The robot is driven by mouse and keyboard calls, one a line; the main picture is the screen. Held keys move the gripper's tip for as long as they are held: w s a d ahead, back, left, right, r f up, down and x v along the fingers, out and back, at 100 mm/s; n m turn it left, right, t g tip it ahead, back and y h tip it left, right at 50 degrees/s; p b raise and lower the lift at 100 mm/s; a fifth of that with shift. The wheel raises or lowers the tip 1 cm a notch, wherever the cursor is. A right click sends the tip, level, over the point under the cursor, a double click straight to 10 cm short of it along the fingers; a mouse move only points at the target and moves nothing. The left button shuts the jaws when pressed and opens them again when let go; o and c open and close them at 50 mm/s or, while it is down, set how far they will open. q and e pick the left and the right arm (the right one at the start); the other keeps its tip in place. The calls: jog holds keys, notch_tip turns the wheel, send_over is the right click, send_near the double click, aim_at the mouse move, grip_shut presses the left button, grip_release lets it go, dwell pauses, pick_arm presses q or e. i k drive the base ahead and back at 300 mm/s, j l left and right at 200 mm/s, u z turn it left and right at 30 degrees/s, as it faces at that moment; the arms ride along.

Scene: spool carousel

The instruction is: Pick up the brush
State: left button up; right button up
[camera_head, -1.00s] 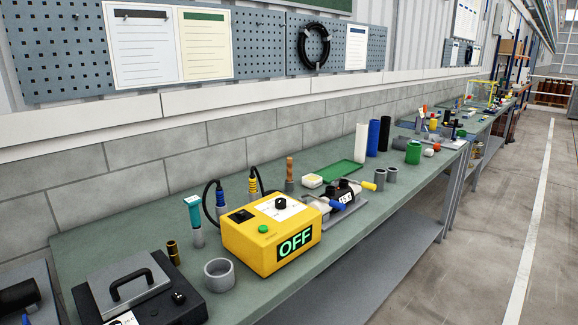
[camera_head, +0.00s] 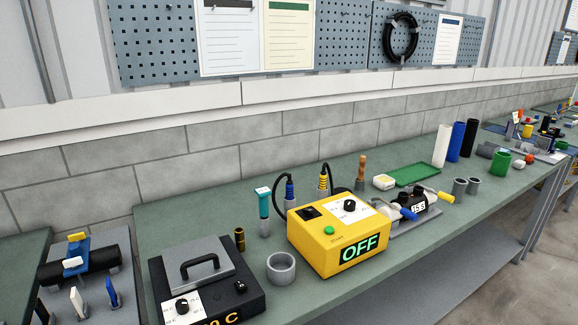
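No bristles show, so I cannot tell for sure which tool is the brush. A tool with a wooden handle (camera_head: 362,165) stands upright in a small grey holder (camera_head: 360,185) behind the yellow box. A teal-handled tool (camera_head: 263,203) with a pale top stands upright in another grey holder (camera_head: 265,227) left of the yellow box. The lower ends of both are hidden in their holders. Neither of my grippers is in view.
The yellow box (camera_head: 325,252) reading OFF stands mid-bench, with blue and yellow corded tools behind it. A black hot plate (camera_head: 243,300), a grey cup (camera_head: 281,262) and a brass cylinder (camera_head: 239,240) stand left. A green tray (camera_head: 414,174) lies farther right.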

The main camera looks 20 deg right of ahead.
aim_at(361, 170)
jog(key=l+u, duration=0.3)
jog(key=l, duration=0.3)
jog(key=l+u, duration=0.25)
jog(key=l, duration=0.4)
jog(key=l+u, duration=0.3)
jog(key=l, duration=0.3)
jog(key=k+l+u, duration=0.25)
jog(key=l, duration=0.35)
jog(key=i, duration=0.1)
